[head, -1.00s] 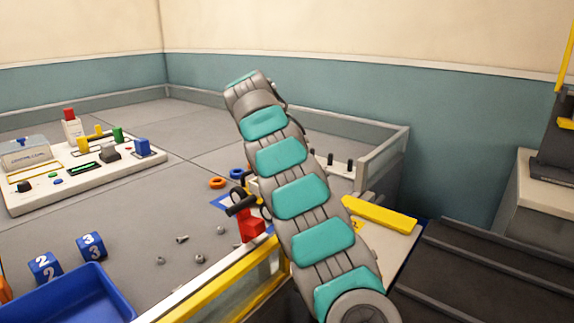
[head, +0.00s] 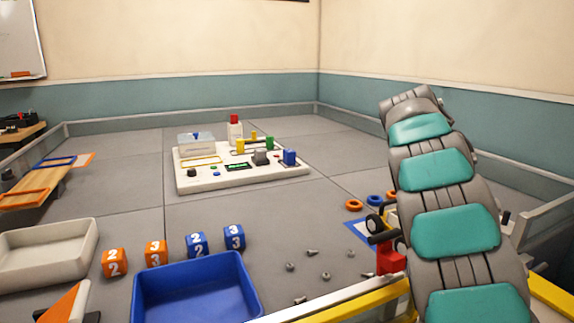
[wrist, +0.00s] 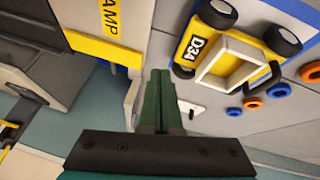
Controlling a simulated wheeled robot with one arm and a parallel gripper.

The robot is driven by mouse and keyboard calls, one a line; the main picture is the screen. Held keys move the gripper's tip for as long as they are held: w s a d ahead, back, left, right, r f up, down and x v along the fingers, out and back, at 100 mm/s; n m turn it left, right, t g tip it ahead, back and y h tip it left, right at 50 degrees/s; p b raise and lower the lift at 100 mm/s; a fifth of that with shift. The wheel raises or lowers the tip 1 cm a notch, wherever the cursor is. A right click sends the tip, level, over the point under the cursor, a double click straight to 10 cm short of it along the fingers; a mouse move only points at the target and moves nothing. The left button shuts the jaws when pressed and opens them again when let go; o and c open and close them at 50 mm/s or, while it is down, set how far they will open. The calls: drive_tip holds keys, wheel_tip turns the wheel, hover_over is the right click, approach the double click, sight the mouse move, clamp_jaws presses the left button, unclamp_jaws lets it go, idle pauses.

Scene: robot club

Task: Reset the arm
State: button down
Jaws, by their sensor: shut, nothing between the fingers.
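My arm (head: 441,215), grey with teal pads, rises from the lower right of the head view and leans up and left. Its far end is at the upper right of that view, and the fingers cannot be made out there. In the wrist view my gripper (wrist: 160,80) shows as two dark green fingers pressed together, with nothing between them. The fingers are over the edge of the arena, beside a yellow toy vehicle (wrist: 191,46) marked D34, and appear apart from it.
A blue tray (head: 195,315) stands in front, with numbered cubes (head: 196,244) behind it. A white control board (head: 190,183) sits farther back. Rings (head: 354,205) and loose screws (head: 312,253) lie near my arm. A yellow strip (wrist: 95,45) runs along the edge. Low walls surround the grey floor.

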drive_tip(key=s+a+f+n+g+y, duration=0.1)
drive_tip(key=s+a+f, duration=0.4)
drive_tip(key=s, duration=0.9)
drive_tip(key=s+a+f+n+g+y, duration=0.1)
drive_tip(key=s+a+f+n+y, duration=0.2)
drive_tip(key=s+a+f+n, duration=0.3)
drive_tip(key=s+a+f+n+y, duration=0.1)
drive_tip(key=s+a+f+n, duration=0.3)
drive_tip(key=s+a, duration=0.8)
drive_tip(key=s+f, duration=0.2)
drive_tip(key=s, duration=0.9)
drive_tip(key=shift+s+g+y, duration=0.15)
drive_tip(key=shift+g+y, duration=0.25)
drive_tip(key=shift+a, duration=0.1)
